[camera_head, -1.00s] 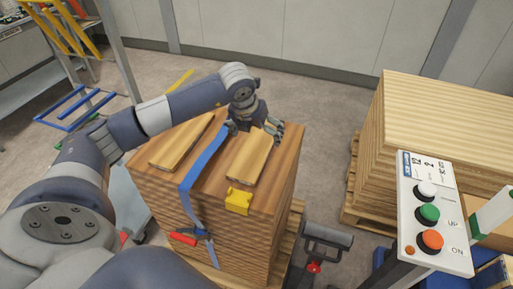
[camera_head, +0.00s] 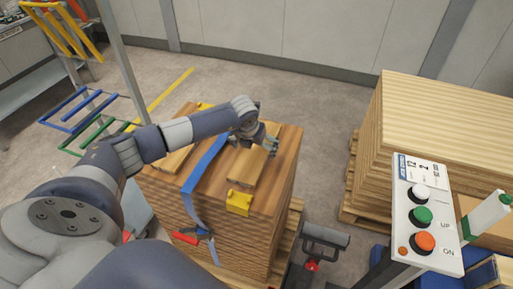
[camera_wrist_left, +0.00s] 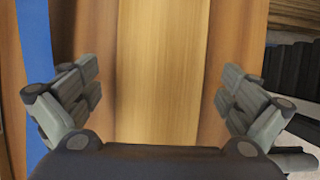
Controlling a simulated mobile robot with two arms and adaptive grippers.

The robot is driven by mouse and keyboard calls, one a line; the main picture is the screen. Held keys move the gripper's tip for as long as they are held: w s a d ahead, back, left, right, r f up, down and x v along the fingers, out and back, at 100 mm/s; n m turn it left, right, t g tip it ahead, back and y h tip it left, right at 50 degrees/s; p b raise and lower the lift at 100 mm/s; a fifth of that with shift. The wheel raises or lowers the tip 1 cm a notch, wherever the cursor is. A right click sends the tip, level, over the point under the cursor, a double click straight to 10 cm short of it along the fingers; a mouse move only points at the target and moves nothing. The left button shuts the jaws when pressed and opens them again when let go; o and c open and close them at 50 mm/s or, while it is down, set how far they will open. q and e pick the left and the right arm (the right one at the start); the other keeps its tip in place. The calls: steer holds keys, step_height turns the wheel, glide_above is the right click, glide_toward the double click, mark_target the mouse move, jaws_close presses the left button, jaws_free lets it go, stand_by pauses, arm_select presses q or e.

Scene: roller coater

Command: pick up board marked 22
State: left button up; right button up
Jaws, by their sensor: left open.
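Two light wooden boards lie on top of a brown wooden stack (camera_head: 262,215). The right board (camera_head: 246,168) lies right of a blue strap (camera_head: 203,165). The left board (camera_head: 176,160) lies left of the strap, partly hidden by my left arm. I cannot read the number 22 on either. My left gripper (camera_head: 257,143) is over the far part of the right board, pointing down. In the left wrist view its fingers (camera_wrist_left: 158,92) are open, one on each side of this board (camera_wrist_left: 162,60), with nothing between them gripped. My right gripper is not in view.
A yellow corner piece (camera_head: 239,202) sits at the stack's front edge, and red-handled pliers (camera_head: 190,236) hang by the strap. A control panel (camera_head: 426,215) with buttons stands at the right. A bigger pale stack (camera_head: 440,120) stands behind it.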

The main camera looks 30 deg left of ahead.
arm_select(q)
steer(key=shift+w+f, duration=0.1)
steer(key=shift+f, duration=0.15)
steer(key=shift+c, duration=0.6)
steer(key=c, duration=1.2)
steer(key=shift+r, duration=0.1)
